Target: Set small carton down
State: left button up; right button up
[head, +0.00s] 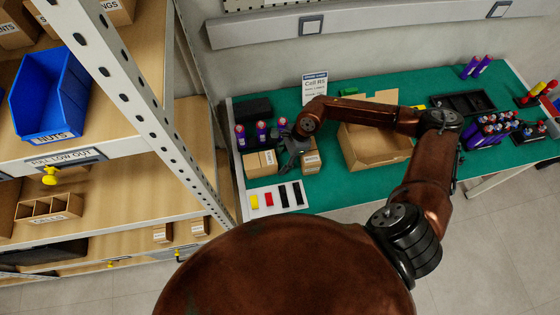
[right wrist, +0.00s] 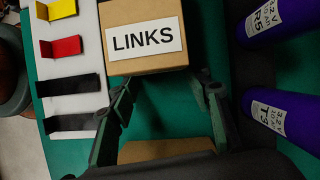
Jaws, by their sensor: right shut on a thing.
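My right gripper (head: 292,155) reaches down at the left part of the green bench. It is shut on a small brown carton (head: 312,162), which shows just right of it in the head view. In the right wrist view part of this carton (right wrist: 165,150) shows between the fingers (right wrist: 165,115); the rest is hidden. I cannot tell whether its base touches the bench. Another carton, labelled LINKS (right wrist: 145,40), stands beyond the fingers; it is the carton left of the gripper in the head view (head: 259,164). My left gripper is not in view.
A white strip (head: 276,198) with yellow, red and black pieces lies in front of the cartons. Purple cells (head: 262,131) stand behind them. A large open cardboard box (head: 375,150) stands to the right. A shelf rack (head: 130,90) rises at the left.

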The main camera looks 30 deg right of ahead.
jog(key=shift+s+f, duration=0.2)
jog(key=shift+f, duration=0.35)
jog(key=o, duration=1.1)
jog(key=shift+f, duration=0.1)
jog(key=o, duration=0.3)
jog(key=shift+w+f, duration=0.1)
jog(key=shift+o, duration=0.2)
jog(key=shift+d, duration=0.1)
jog(key=shift+r, duration=0.5)
jog(key=w+p+v, duration=0.1)
jog(key=v, duration=1.1)
jog(key=shift+s+r+p, duration=0.3)
jog(key=shift+s+r, duration=0.1)
jog(key=shift+r, duration=0.05)
